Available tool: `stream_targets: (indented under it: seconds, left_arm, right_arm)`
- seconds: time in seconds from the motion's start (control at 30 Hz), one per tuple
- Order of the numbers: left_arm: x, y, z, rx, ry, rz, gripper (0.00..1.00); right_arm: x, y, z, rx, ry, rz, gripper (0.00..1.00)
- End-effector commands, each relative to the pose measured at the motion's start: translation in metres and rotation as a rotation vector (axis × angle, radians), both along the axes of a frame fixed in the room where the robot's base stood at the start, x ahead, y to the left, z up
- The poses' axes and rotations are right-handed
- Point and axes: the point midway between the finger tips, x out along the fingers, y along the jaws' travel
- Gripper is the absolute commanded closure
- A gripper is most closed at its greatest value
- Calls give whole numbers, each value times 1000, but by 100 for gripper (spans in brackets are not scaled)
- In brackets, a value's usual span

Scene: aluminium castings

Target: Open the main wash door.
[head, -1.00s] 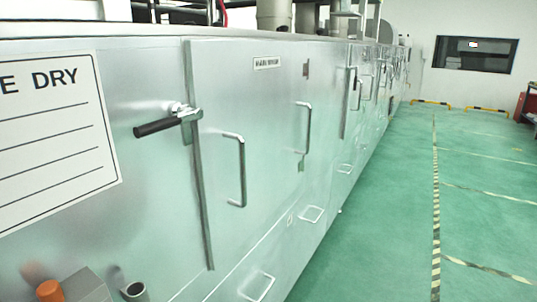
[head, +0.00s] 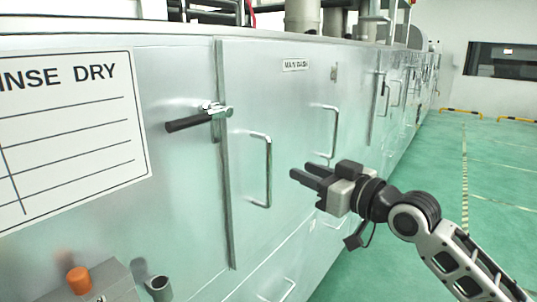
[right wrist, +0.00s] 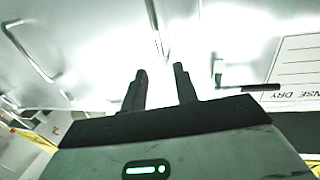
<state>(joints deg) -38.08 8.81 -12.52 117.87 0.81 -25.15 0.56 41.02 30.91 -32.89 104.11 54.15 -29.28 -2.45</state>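The main wash door (head: 295,110) is a flat silver panel labelled "MAIN WASH", and it looks shut. At its left edge is a metal latch with a black lever (head: 188,122), pointing left; the lever also shows in the right wrist view (right wrist: 250,88). A vertical bar handle (head: 268,172) is on the door's left part, and a second handle (head: 333,130) is further right. My right gripper (head: 298,174) is open and empty, just right of the first handle and apart from it. Its two fingers are spread in the right wrist view (right wrist: 160,78). My left gripper is not in view.
A white sign reading "INSE DRY" (head: 75,150) is left of the latch. A box with an orange knob (head: 79,280) sits at lower left. The long machine wall runs away to the right, beside clear green floor (head: 440,175) with striped marking.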

Motion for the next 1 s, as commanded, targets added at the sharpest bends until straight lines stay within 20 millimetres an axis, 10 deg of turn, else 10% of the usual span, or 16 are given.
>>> stream_targets:
  seconds: [0.5, 1.0]
  left_arm:
    - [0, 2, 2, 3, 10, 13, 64]
    - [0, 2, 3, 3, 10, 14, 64]
  right_arm:
    - [74, 70, 1, 1, 0, 1, 70]
    - [84, 79, 0, 0, -1, 0, 73]
